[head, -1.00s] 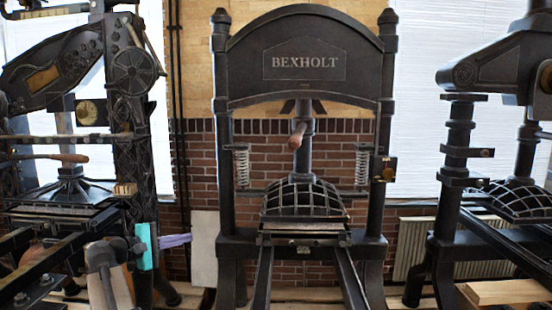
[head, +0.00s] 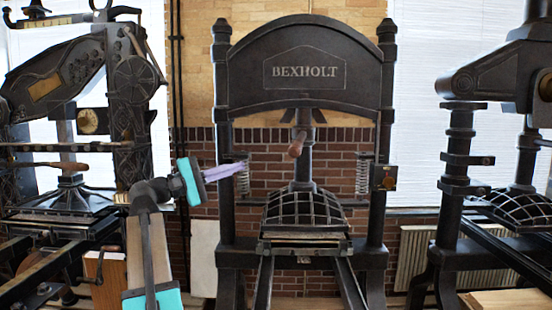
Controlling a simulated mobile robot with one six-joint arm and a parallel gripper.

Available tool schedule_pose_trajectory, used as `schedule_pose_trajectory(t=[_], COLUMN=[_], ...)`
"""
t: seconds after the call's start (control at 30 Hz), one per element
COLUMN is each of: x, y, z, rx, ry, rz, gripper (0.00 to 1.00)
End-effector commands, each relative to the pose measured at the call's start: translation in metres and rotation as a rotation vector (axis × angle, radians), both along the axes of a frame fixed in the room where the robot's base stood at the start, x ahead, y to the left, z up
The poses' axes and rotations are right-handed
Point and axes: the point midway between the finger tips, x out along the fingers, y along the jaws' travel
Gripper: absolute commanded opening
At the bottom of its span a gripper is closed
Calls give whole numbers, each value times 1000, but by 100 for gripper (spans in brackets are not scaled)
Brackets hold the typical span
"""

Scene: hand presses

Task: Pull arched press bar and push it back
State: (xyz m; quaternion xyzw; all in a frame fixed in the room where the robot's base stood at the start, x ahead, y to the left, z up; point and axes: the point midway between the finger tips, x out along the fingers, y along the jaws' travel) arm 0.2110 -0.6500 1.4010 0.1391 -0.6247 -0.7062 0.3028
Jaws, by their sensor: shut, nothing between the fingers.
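The arched press (head: 305,30) stands in the middle, a black iron frame with BEXHOLT on its arched top. Its bar ends in a brown wooden grip (head: 297,146), which points towards me just in front of the central column, under the arch. My gripper (head: 236,164), with light purple fingers and a teal mount, is shut and empty. In the picture it lies left of the grip, over the press's left post and near the left spring. It looks clear of the grip; its exact distance from the post is hard to tell.
A second press (head: 130,85) stands close on the left, partly behind my arm. A third press (head: 455,150) stands at the right. Two springs, the left one (head: 243,179) and the right one (head: 362,175), flank the column. Rails (head: 349,285) run towards me from the bed.

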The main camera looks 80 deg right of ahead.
Motion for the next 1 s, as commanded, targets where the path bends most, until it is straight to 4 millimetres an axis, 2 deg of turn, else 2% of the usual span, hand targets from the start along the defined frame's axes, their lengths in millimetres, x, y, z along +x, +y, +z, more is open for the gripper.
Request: schedule_pose_trajectory(t=[0.37, 1.0], x=[-10, -76], y=[-8, -59], z=[3, 19], rx=[1, 1], ry=[0, -1], rz=[0, -2], gripper=[0, 0])
